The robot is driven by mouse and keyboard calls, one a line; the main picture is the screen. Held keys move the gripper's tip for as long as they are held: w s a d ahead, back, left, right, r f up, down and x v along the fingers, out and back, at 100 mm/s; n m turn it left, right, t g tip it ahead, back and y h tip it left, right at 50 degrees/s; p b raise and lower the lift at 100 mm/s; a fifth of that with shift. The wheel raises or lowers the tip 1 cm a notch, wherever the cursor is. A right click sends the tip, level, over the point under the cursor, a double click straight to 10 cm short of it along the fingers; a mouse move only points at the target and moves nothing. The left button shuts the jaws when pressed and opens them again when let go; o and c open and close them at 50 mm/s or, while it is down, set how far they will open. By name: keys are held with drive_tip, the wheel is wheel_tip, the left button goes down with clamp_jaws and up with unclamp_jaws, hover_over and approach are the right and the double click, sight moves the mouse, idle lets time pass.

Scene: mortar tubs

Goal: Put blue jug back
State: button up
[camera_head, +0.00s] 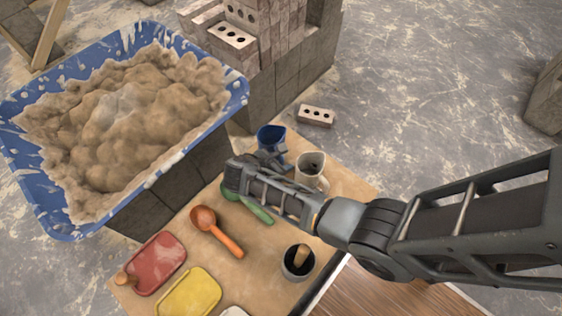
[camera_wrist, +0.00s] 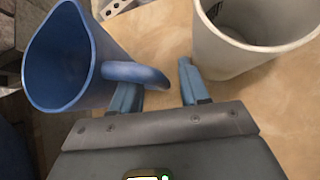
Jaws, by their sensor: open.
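The blue jug (camera_head: 269,134) stands at the back edge of the work board, partly hidden by my gripper (camera_head: 272,158). In the wrist view the blue jug (camera_wrist: 68,65) is at the left, its open mouth showing and its handle reaching right. My gripper (camera_wrist: 160,88) is open there. The handle overlaps the left finger's tip and its end shows in the gap between the fingers. I cannot tell whether they touch. A cream jug (camera_head: 311,174) stands to the right; in the wrist view the cream jug (camera_wrist: 235,50) is close beside the right finger.
On the board (camera_head: 185,243) lie an orange ladle (camera_head: 215,231), a green scoop (camera_head: 256,211), a dark-mouthed pot (camera_head: 297,263), a red lid (camera_head: 158,263) and a yellow lid (camera_head: 188,293). A mortar tub (camera_head: 60,225) stands left. A loose brick (camera_head: 316,116) lies behind the jugs.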

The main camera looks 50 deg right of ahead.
drive_tip(key=p+v, duration=0.2)
drive_tip(key=v, duration=1)
drive_tip(key=shift+r, duration=0.1)
